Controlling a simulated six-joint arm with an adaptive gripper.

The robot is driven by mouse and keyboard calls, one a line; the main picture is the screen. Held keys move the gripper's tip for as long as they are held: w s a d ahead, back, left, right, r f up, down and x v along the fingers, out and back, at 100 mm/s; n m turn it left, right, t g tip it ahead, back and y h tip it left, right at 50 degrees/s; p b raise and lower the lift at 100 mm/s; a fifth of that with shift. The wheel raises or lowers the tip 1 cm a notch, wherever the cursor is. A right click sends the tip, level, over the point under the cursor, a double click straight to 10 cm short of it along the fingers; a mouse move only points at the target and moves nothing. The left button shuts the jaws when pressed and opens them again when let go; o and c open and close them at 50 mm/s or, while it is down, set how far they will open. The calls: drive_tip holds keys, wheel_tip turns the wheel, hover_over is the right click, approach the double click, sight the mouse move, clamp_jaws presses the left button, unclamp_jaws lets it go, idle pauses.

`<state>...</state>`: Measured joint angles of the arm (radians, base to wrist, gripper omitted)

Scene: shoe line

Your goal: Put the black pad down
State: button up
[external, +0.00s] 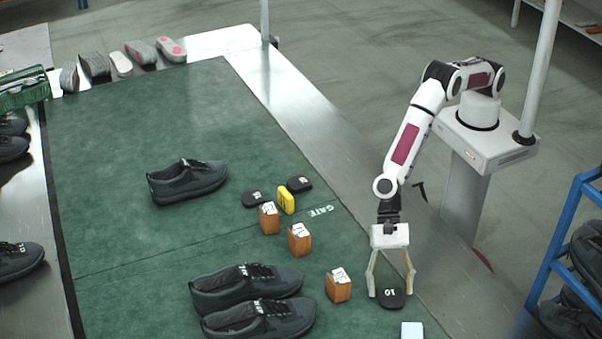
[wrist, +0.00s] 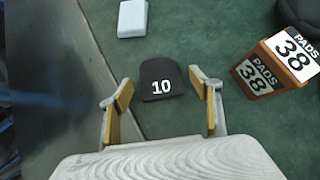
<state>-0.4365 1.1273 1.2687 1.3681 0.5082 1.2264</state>
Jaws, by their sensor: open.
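The black pad (external: 391,299), marked 10, lies flat on the green mat near its right edge. In the wrist view the pad (wrist: 161,79) lies just beyond my fingertips, with the number facing up. My gripper (external: 391,293) points down over the pad with its fingers spread on either side of it. In the wrist view my gripper (wrist: 160,88) is open, with visible gaps between the pad and both fingers. Nothing is held.
A wooden block (external: 338,286) labelled PADS 38 stands left of my gripper. A pale block (external: 412,331) lies in front. Two more wooden blocks, a yellow block (external: 286,200) and two black pads (external: 299,185) lie farther back. Dark shoes (external: 247,287) stand left.

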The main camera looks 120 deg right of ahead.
drive_tip(key=shift+r, duration=0.15)
drive_tip(key=v, duration=1.2)
drive_tip(key=shift+w, duration=0.1)
idle(0.9)
drive_tip(key=s+d+r+n+h, duration=0.1)
drive_tip(key=s+d+r+n, duration=0.6)
drive_tip(key=r, duration=0.4)
drive_tip(key=s+d+r+n+h, duration=0.1)
drive_tip(key=s+d+r+n, duration=0.4)
drive_tip(key=s+d+r, duration=0.5)
drive_tip(key=s+d+r+n+t+h, duration=0.2)
drive_tip(key=s+d+n+h, duration=0.4)
drive_tip(key=s+d, duration=1.3)
drive_tip(key=s+r+n, duration=0.1)
drive_tip(key=s+n, duration=0.1)
drive_tip(key=n, duration=0.2)
drive_tip(key=shift+s+r+n, duration=0.2)
drive_tip(key=shift+s+n, duration=0.1)
